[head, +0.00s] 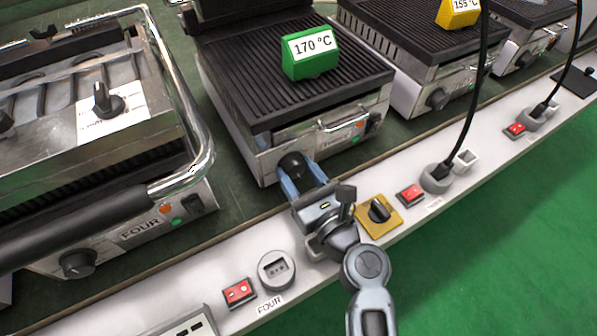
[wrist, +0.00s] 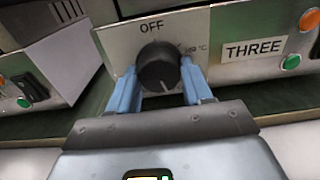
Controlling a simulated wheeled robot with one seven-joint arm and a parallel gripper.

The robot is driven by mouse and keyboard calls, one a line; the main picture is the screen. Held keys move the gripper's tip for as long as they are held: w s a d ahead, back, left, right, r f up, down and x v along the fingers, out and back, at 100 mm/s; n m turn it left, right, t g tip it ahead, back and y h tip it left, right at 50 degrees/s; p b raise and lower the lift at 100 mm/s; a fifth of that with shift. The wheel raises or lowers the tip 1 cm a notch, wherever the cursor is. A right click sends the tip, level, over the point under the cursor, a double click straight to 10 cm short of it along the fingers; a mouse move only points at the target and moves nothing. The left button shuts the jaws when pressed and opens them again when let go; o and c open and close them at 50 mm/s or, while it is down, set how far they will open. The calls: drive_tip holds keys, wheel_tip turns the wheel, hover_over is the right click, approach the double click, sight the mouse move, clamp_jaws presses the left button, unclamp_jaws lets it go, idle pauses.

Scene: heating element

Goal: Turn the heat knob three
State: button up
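The heat knob three (wrist: 158,68) is a round black knob with a pale pointer line, on the metal front panel marked OFF and labelled THREE in the wrist view. In the head view the knob (head: 293,164) sits at the lower left of the front of the middle grill. My gripper (wrist: 160,85) has one blue finger on each side of the knob, and the fingers also show in the head view (head: 303,178). The fingers are around the knob; I cannot tell whether both press on it. The pointer line points down, away from OFF.
A green 170 °C block (head: 309,55) stands on grill three's ribbed plate. Grill four (head: 110,150) with its long handle is at left. The white ledge (head: 205,275) in front carries switches, sockets and a yellow-plated knob (head: 379,212) close to my wrist. A black cable (head: 472,90) hangs at right.

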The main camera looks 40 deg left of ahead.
drive_tip(key=c, duration=0.5)
drive_tip(key=n+b, duration=0.1)
drive_tip(key=n, duration=0.1)
drive_tip(key=shift+f+n+b, duration=0.15)
drive_tip(key=shift+n+b, duration=0.15)
drive_tip(key=shift+b, duration=0.1)
drive_tip(key=shift+r+n+b, duration=0.2)
drive_tip(key=shift+n+b, duration=0.1)
drive_tip(key=shift+n, duration=0.6)
drive_tip(key=o, duration=1)
drive_tip(key=shift+o, duration=0.2)
drive_tip(key=v, duration=0.8)
drive_tip(key=shift+p, duration=0.4)
